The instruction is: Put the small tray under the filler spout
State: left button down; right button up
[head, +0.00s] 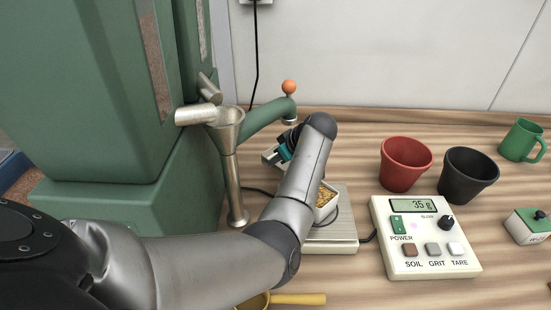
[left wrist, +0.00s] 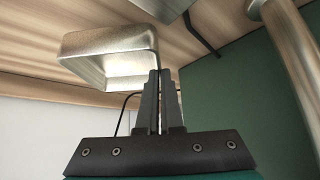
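The small tray is metal and shallow and shows best in the left wrist view (left wrist: 110,48), just beyond my fingers. In the head view a pale edge of the small tray (head: 268,156) shows beside my left gripper (head: 277,156), mostly hidden by the arm. In the left wrist view the fingers (left wrist: 160,100) are close together at the tray's wall, shut on it. The green filler spout (head: 270,115), with an orange ball on top, ends above and slightly right of the gripper in the picture. I cannot tell the tray's height. My right gripper is not in view.
A pale dish of golden grains (head: 327,197) is at the scale plate (head: 332,246), partly behind my arm. The scale panel (head: 425,240) reads 35 g. A metal funnel (head: 229,125) stands left. Red (head: 405,165) and black (head: 468,175) pots stand right. A yellow-handled scoop (head: 298,299) lies in front.

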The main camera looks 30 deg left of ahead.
pick_arm(q)
jog(key=shift+f, duration=0.2)
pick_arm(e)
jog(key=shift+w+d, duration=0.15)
pick_arm(q)
jog(key=c, duration=1.1)
grip_release()
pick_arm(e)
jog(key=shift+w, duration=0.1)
pick_arm(q)
jog(key=shift+r, duration=0.1)
